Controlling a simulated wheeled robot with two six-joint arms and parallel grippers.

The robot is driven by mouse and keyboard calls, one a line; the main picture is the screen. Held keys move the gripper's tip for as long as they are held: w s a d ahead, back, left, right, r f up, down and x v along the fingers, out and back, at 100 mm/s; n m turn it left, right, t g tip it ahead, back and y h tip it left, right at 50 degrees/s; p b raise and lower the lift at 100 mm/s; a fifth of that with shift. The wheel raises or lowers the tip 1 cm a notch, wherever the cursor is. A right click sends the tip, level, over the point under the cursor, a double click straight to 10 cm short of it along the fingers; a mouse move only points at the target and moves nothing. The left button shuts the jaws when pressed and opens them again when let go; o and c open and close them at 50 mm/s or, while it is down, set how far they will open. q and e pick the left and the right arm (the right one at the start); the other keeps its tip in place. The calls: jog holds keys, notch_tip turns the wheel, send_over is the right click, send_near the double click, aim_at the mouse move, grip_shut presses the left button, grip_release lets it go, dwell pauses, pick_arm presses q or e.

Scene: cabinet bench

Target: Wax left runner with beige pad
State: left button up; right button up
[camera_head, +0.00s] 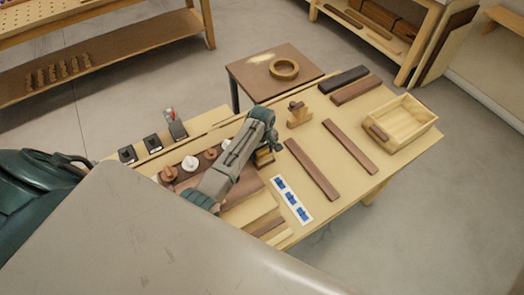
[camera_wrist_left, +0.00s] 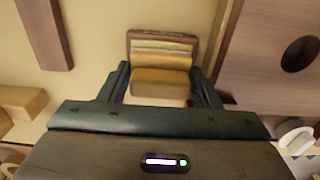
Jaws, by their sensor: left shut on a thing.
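My left gripper (camera_head: 265,150) is over the bench, left of the two runners. In the left wrist view its fingers (camera_wrist_left: 162,92) are shut on the beige pad (camera_wrist_left: 160,82). Just beyond the pad is a brown-edged holder (camera_wrist_left: 162,38) with striped yellowish layers; I cannot tell whether the pad touches it. The left runner (camera_head: 312,168) is a long dark strip lying flat on the bench, right of the gripper. Part of a dark strip (camera_wrist_left: 42,32) also shows in the left wrist view. The right runner (camera_head: 349,145) lies parallel to it. My right gripper is out of view.
A pale open wooden drawer (camera_head: 408,122) with a dark front handle is at the bench's right end. A small wooden plane-like block (camera_head: 298,115) stands behind the runners. A white card with blue marks (camera_head: 291,199) lies in front. Round knobs (camera_head: 190,163) stand left of my arm.

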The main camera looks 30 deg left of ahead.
pick_arm(q)
jog(key=shift+f, duration=0.2)
dwell(1.5)
jog(key=shift+r, duration=0.15)
jog(key=shift+r, duration=3.4)
